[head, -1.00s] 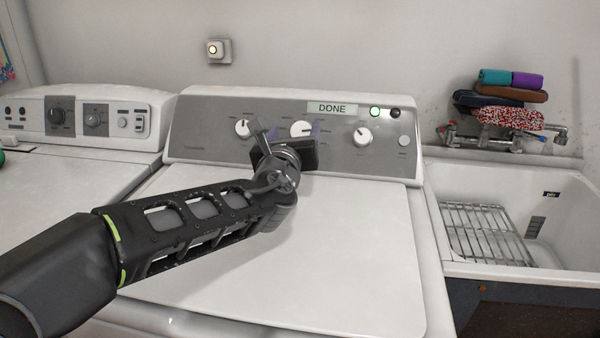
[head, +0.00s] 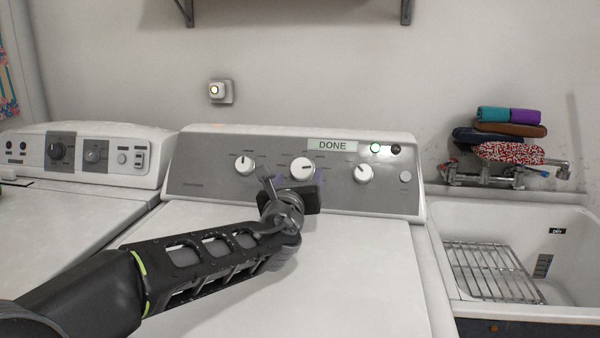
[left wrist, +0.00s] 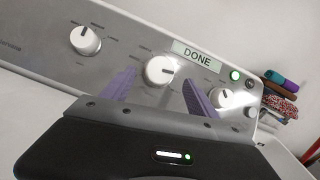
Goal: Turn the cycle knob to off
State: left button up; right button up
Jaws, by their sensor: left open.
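The washer's grey control panel (head: 212,180) carries three white knobs. The middle knob (head: 303,168) is the largest, its dark mark pointing right. It also shows in the left wrist view (left wrist: 159,71). The left knob (head: 244,164) and right knob (head: 363,174) sit either side of it. Their small labels are unreadable, so I cannot tell the off mark. My left gripper (head: 293,178) is open and empty just in front of and below the middle knob. In the left wrist view its purple fingers stand either side of that knob, apart from it. My right gripper is not in view.
A display (head: 332,146) reads DONE, beside a lit green button (head: 376,149). A second machine (head: 85,155) stands left. A utility tub (head: 575,255) with a wire rack (head: 490,270) is right; folded cloths (head: 510,130) lie above its taps.

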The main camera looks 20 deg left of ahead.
aim_at(301, 170)
pick_arm(q)
jog(key=shift+x, duration=1.95)
jog(key=c, duration=1.4)
